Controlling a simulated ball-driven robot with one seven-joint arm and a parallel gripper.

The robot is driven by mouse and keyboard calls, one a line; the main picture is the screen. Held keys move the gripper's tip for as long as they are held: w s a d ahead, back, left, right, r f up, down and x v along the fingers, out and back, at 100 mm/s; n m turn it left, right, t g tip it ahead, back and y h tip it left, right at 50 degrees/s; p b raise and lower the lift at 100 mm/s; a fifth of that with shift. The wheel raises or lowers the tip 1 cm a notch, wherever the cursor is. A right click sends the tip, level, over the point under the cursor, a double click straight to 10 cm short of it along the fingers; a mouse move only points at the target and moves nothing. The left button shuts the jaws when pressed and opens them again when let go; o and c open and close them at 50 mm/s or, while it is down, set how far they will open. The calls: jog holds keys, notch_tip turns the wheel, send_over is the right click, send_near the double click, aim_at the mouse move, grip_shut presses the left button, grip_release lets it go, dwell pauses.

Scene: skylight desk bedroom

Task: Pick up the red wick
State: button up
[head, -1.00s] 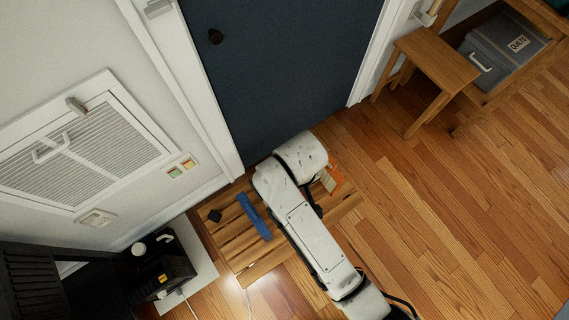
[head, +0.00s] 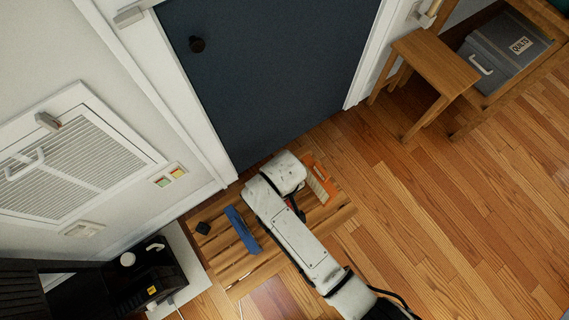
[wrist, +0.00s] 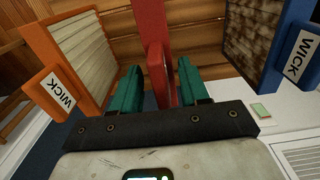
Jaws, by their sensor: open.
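The red wick (wrist: 151,22) is upright in the middle of the wrist view, a red board with a tab reaching toward me. My gripper (wrist: 158,78) is open, with one teal finger on each side of the red tab. I cannot tell whether either finger touches it. In the head view my arm covers the gripper and most or all of the red wick.
An orange wick (wrist: 72,55) stands left and a blue wick (wrist: 262,40) right of my fingers, both close. In the head view, orange (head: 318,180) and blue (head: 242,230) flank my arm on a wooden top (head: 225,262).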

jog(key=shift+f, duration=0.25)
jog(key=shift+c, duration=0.3)
grip_shut()
